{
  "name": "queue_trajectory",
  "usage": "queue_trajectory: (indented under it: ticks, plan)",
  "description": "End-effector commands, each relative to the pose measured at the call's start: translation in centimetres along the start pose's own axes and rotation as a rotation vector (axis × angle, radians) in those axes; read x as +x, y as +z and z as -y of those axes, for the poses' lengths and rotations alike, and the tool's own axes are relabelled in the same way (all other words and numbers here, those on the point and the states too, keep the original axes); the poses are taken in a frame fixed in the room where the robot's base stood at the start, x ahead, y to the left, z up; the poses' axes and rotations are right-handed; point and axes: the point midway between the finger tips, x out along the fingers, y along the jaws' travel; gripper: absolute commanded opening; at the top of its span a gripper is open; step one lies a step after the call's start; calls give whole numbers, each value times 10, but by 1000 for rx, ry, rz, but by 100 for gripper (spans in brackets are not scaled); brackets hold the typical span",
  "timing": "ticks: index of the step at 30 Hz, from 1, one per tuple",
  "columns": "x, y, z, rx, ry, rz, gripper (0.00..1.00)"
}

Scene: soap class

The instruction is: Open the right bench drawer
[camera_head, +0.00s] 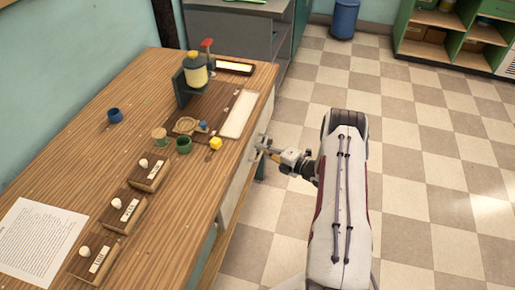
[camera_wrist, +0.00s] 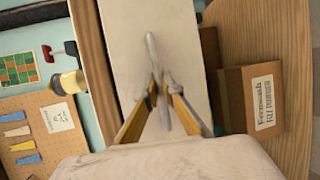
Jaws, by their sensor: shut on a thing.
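The wooden bench (camera_head: 170,195) runs along the left of the head view, with pale drawer fronts on its right side. My gripper (camera_head: 262,148) is at the pale drawer front (camera_head: 238,176) below the bench edge. In the wrist view, the pale drawer front (camera_wrist: 130,25) fills the middle, and a thin grey bar handle (camera_wrist: 152,48) runs along it. My gripper (camera_wrist: 161,85), with yellow fingers, is shut on this handle. No clear gap shows between the drawer front and the bench. The drawer's inside is not visible.
On the bench are a yellow-topped dispenser (camera_head: 196,72), a green cup (camera_head: 183,145), a blue cup (camera_head: 115,115), several labelled wooden blocks and a paper sheet (camera_head: 40,240). A cardboard box (camera_wrist: 255,97) stands beyond the drawer in the wrist view. The checkered floor (camera_head: 430,180) right of my arm is clear.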

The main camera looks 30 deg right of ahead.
Motion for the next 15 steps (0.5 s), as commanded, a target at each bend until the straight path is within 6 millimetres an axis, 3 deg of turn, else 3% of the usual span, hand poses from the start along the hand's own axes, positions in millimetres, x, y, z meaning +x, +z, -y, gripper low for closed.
queue_trajectory:
  ticks: [15]
  plan:
    - [-103,43,23,0,0,5,0]
